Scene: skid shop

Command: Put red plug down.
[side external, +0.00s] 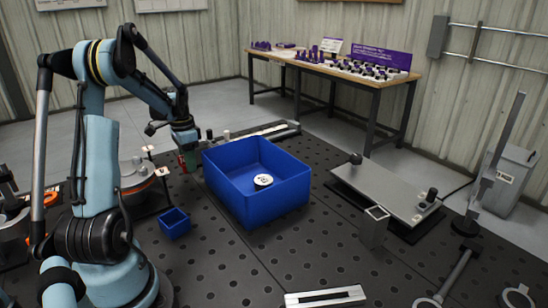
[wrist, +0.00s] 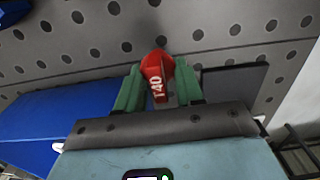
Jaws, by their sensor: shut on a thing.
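The red plug (wrist: 157,72) has white lettering on its side and sits between the green fingers of my gripper (wrist: 157,88) in the wrist view. The fingers are shut on it, one on each side. In the side view my gripper (side external: 188,160) hangs just left of the large blue bin's back left corner. Only a small patch of red shows there. The perforated dark table top (wrist: 210,30) lies beyond the plug in the wrist view. I cannot tell whether the plug touches it.
The large blue bin (side external: 228,190) holds a white round part (side external: 263,180). It also shows in the wrist view (wrist: 45,115). A grey plate fixture (side external: 385,190) lies at the right. The table front has clear room.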

